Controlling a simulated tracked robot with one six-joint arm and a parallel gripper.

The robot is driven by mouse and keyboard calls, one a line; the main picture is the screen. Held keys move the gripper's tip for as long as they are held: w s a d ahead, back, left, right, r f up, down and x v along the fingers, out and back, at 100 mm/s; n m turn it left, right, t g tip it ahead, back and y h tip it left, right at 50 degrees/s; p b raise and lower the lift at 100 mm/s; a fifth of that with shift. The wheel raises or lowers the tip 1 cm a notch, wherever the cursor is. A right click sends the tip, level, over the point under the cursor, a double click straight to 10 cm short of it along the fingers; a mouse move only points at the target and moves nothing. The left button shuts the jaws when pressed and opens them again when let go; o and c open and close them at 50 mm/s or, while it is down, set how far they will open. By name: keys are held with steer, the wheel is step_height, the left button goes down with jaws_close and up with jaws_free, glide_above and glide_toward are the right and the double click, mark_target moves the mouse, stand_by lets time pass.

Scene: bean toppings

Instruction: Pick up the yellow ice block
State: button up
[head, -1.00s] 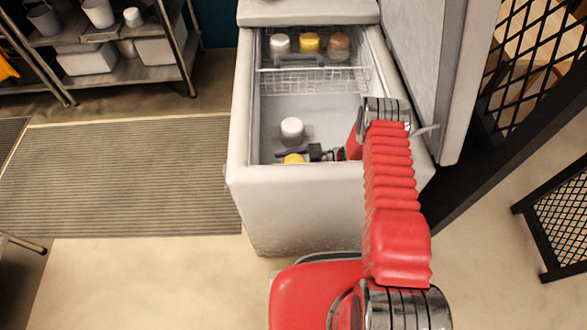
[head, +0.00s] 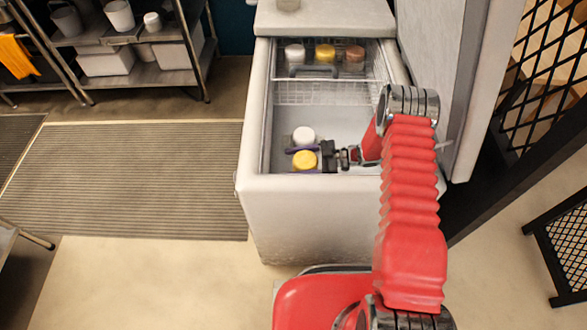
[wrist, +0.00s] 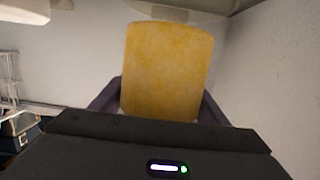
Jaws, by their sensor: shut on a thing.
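The yellow ice block (head: 305,160) is a short yellow cylinder inside the open white chest freezer (head: 300,215), near its front wall. My gripper (head: 309,162) is shut on it, with dark fingers on either side. In the wrist view the yellow ice block (wrist: 168,70) stands large between the two fingers (wrist: 160,100). A white block (head: 303,135) sits just behind it in the freezer. How far the yellow block is above the freezer floor is hard to tell.
The freezer's walls enclose my gripper. A metal shelf (head: 140,75) with white containers stands at the left.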

steer(key=shift+r, duration=1)
